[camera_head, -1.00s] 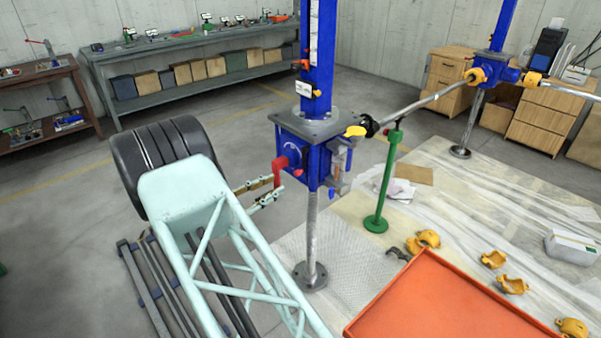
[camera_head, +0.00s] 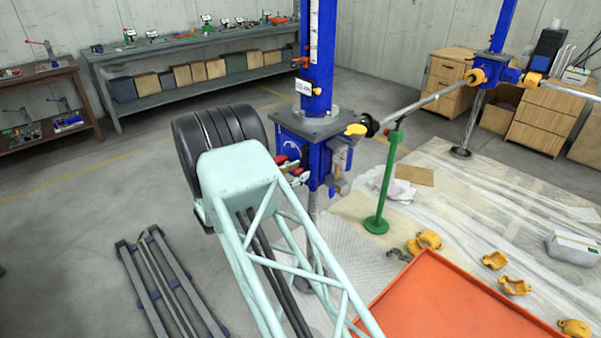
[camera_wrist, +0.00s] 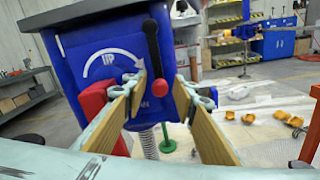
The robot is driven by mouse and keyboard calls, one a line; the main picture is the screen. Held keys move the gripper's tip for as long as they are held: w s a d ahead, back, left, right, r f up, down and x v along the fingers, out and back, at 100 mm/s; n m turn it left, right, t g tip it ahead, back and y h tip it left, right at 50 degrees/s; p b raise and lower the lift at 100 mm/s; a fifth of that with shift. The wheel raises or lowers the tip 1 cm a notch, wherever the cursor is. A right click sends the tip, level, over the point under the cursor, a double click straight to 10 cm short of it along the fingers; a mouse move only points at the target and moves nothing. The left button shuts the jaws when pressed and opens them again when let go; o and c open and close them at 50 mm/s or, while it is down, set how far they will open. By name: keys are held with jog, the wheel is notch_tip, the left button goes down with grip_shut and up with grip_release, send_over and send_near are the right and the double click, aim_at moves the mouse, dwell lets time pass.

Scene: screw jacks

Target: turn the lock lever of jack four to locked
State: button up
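A blue screw jack housing (camera_head: 325,160) stands on a steel post in the head view. Its blue face (camera_wrist: 85,50) fills the left of the wrist view, with a white curved arrow and partly covered lettering. A lock lever (camera_wrist: 153,48) with a black arm and red ball end hangs nearly straight down at the face's right. My gripper (camera_wrist: 160,82) is open, with one tan-padded finger on each side of the lever's red end. I cannot tell if either finger touches it. In the head view, my gripper (camera_head: 292,172) is at the housing's left, largely hidden by my arm.
A red part (camera_wrist: 100,98) sticks out beside my left finger. A green stand (camera_head: 384,185) supports a rod at the jack's right. An orange tray (camera_head: 445,305) lies in front, near several yellow clamps (camera_head: 430,240). Floor at left is open, except for dark rails (camera_head: 165,285).

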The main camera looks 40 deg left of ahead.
jog(key=shift+w+d, duration=0.15)
jog(key=shift+w, duration=0.6)
grip_shut()
